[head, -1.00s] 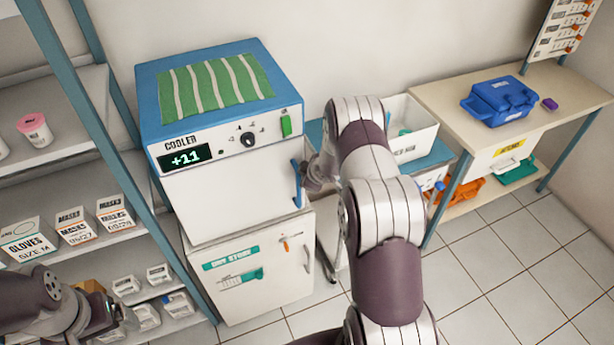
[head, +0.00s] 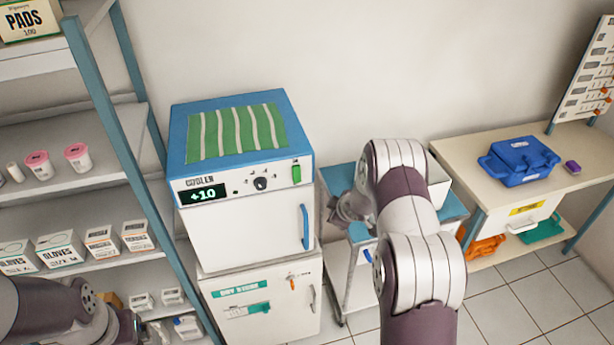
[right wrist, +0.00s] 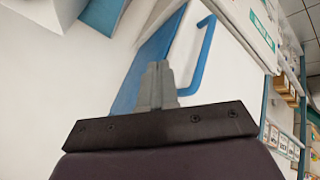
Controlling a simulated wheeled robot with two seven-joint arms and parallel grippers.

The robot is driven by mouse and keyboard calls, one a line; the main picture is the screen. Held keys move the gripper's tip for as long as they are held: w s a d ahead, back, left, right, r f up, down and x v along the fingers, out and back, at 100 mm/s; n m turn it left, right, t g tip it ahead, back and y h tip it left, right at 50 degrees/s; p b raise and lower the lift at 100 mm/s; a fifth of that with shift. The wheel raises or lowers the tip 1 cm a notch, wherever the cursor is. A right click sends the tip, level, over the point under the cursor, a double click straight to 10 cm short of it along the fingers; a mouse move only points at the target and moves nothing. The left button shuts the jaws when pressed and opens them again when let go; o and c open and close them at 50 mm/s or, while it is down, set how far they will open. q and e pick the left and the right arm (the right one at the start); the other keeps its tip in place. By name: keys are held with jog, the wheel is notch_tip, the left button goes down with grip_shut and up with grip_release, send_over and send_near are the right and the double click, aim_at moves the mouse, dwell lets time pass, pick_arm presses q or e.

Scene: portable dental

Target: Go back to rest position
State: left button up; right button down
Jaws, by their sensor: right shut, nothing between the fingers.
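My right arm reaches forward in the head view, and its gripper (head: 350,212) is to the right of the cooler (head: 252,222), apart from its blue door handle (head: 305,227). In the right wrist view my right gripper (right wrist: 157,68) has its fingers together with nothing between them. The blue handle (right wrist: 192,60) lies just beyond the fingertips there. The cooler door is shut and its display reads +10. My left gripper (head: 150,332) is at the lower left of the head view, beside the shelf; its fingers are too unclear to judge.
A shelf rack (head: 128,95) with boxes and pink-lidded cups stands at left. A dry store cabinet (head: 262,318) is under the cooler. A blue-topped trolley (head: 342,180) is behind my right arm. A bench (head: 465,160) with a blue case (head: 518,160) stands at right.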

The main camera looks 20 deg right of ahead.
jog(key=s+a+f+m+g+h+b, duration=0.1)
jog(key=s+a+m+g+b, duration=0.15)
jog(key=s+m+g, duration=0.65)
pick_arm(q)
notch_tip(320, 180, down, 8)
jog(key=w+b, duration=0.1)
jog(key=b, duration=0.4)
jog(key=shift+a+f+b, duration=0.2)
jog(key=shift+a+b, duration=0.1)
jog(key=shift+a, duration=0.15)
pick_arm(e)
jog(key=s+a+r+t, duration=0.1)
jog(key=s+a+r, duration=0.3)
jog(key=s, duration=0.5)
jog(key=s+a+r+t+y, duration=0.1)
jog(key=s+a+r+t, duration=0.1)
jog(key=s+a+r, duration=0.3)
jog(key=s+a, duration=0.4)
jog(key=shift+a+n, duration=0.15)
jog(key=shift+n, duration=0.15)
pick_arm(q)
jog(key=shift+w+d, duration=0.1)
pick_arm(e)
jog(key=shift+s, duration=0.1)
